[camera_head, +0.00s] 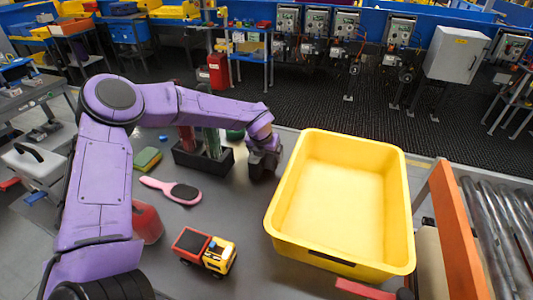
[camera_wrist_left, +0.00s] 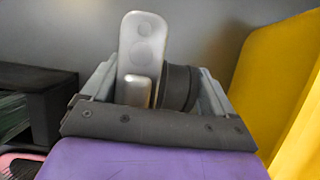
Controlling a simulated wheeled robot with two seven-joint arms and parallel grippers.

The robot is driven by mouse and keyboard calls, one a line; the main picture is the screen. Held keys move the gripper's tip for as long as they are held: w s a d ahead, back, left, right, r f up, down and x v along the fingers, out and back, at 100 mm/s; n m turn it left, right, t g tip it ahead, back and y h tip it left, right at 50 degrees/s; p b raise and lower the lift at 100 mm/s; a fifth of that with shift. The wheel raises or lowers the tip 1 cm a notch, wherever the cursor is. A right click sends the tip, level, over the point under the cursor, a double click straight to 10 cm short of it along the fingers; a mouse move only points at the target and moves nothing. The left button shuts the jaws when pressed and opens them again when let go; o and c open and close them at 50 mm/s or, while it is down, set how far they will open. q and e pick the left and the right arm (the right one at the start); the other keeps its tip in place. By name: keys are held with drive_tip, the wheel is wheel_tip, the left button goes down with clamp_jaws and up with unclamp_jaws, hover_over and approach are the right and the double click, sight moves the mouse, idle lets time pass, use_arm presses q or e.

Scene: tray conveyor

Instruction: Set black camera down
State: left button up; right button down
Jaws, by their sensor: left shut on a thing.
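My left gripper (camera_head: 264,153) reaches over the grey table from the left and is shut on the black camera (camera_head: 258,170), just left of the yellow bin. In the left wrist view, the camera (camera_wrist_left: 144,45) stands between the two fingers of the gripper (camera_wrist_left: 150,92), showing a grey top and a round black lens on its right side. The gripper and arm hide much of it in the head view. It is low over the table; I cannot tell whether it touches it. My right gripper is not in view.
The empty yellow bin (camera_head: 341,256) stands close on the right. A black holder (camera_head: 205,168) is close on the left. A pink hairbrush (camera_head: 172,190), yellow-green sponge (camera_head: 147,158) and toy truck (camera_head: 205,250) lie left. A roller conveyor (camera_head: 500,230) is far right.

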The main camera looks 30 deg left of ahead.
use_arm(q)
drive_tip(key=shift+f, duration=0.1)
drive_tip(key=o, duration=1.2)
drive_tip(key=shift+o, duration=0.2)
drive_tip(key=shift+s+r, duration=0.1)
drive_tip(key=shift+r, duration=0.3)
drive_tip(key=b+v, duration=0.1)
drive_tip(key=v, duration=1)
drive_tip(key=shift+r, duration=0.2)
drive_tip(key=shift+s+d, duration=0.1)
